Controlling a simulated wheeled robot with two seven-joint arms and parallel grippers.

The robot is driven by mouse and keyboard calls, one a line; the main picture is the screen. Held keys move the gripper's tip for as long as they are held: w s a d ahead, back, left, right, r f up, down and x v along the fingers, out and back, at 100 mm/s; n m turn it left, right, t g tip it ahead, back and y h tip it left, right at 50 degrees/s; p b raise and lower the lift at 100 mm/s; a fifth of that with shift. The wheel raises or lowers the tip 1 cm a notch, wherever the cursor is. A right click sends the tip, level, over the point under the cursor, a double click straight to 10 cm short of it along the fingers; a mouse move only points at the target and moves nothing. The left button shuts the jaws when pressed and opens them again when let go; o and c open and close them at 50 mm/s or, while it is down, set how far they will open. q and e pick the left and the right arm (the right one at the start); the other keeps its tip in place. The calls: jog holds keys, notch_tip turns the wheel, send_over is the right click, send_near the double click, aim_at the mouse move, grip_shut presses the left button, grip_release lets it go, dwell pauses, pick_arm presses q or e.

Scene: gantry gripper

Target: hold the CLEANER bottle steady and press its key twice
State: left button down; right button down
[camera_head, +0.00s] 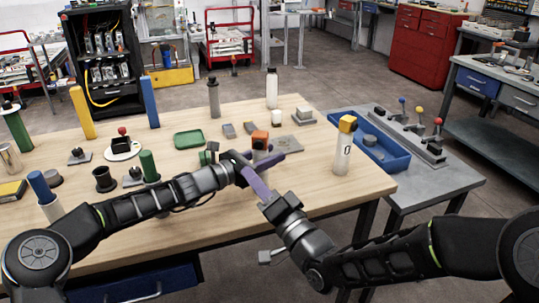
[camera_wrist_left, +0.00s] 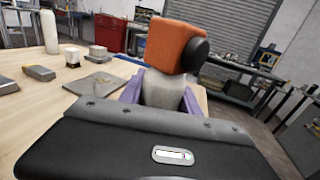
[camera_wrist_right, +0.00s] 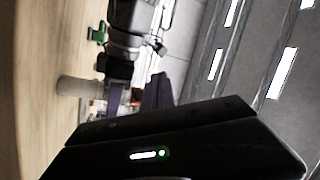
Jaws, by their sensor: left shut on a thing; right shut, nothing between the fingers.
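A bottle with an orange block-shaped top (camera_head: 260,136) stands on the wooden table. I take it for the CLEANER bottle, but no lettering is readable. In the left wrist view its orange top (camera_wrist_left: 173,45) carries a black round knob on its right side, above a grey-white body. My left gripper (camera_head: 262,153) is shut around that body, below the top. My right gripper (camera_head: 246,168) is shut and empty, nearer the camera and slightly lower in the picture. In the right wrist view a pale cylinder (camera_wrist_right: 80,87), probably the bottle's lower body, shows beyond the purple fingers.
A yellow-topped white bottle (camera_head: 343,147) stands at the table's right edge. A green tray (camera_head: 189,139), a grey bottle (camera_head: 213,98) and a white bottle (camera_head: 272,88) stand behind. A blue bin (camera_head: 385,160) lies on the side bench. The left of the table is crowded.

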aim_at(260, 154)
jog(key=shift+w, duration=0.15)
jog(key=shift+w+d, duration=0.25)
jog(key=shift+w, duration=1.15)
jog(key=shift+w+d, duration=0.3)
jog(key=shift+w, duration=1.1)
jog(key=shift+w+d, duration=0.25)
jog(key=shift+w, duration=1.15)
jog(key=shift+w, duration=0.1)
jog(key=shift+w, duration=0.3)
jog(key=shift+s, duration=0.45)
jog(key=s+a, duration=0.1)
jog(key=s, duration=0.5)
